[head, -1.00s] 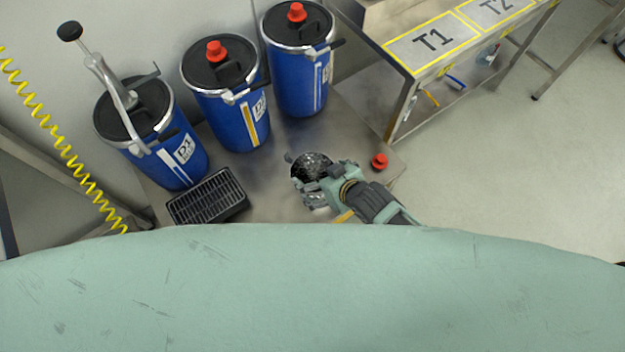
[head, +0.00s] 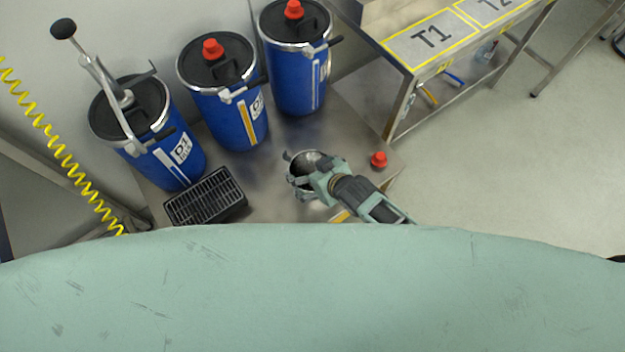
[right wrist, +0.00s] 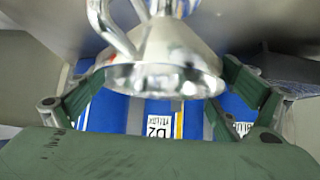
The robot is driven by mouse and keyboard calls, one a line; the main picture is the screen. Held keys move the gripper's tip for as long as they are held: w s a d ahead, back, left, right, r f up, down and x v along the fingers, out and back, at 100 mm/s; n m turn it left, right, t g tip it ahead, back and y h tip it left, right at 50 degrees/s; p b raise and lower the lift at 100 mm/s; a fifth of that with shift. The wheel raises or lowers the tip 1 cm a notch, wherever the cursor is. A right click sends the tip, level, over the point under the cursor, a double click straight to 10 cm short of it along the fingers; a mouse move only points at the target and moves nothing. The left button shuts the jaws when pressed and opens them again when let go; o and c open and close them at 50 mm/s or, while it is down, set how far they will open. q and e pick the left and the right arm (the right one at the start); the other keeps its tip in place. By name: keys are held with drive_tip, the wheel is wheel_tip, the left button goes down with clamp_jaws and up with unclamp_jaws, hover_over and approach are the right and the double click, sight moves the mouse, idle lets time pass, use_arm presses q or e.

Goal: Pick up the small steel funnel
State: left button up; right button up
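The small steel funnel (head: 308,161) is shiny and stands on the steel bench in front of the blue drums, partly covered by my right gripper in the head view. In the right wrist view the funnel (right wrist: 165,60) fills the middle, its wide rim towards the camera and a curved handle at its upper left. My right gripper (right wrist: 166,78) has its green fingers spread, one on each side of the funnel, close to the rim. I see no clear grip on it. In the head view my right gripper (head: 305,178) is right at the funnel. My left gripper is not in view.
Blue drums (head: 230,115) with black lids stand behind, the left one with a lever pump (head: 105,80). A black grated tray (head: 207,197) lies left of the funnel, a red cap (head: 379,159) to its right. The steel bench (head: 345,125) is clear between funnel and drums.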

drive_tip(key=c, duration=0.9)
drive_tip(key=w+d+r+p, duration=0.1)
drive_tip(key=w+d+r, duration=0.1)
drive_tip(key=d+r, duration=0.9)
drive_tip(key=shift+w+d, duration=0.2)
drive_tip(key=shift+w, duration=0.2)
drive_tip(key=shift+r, duration=0.1)
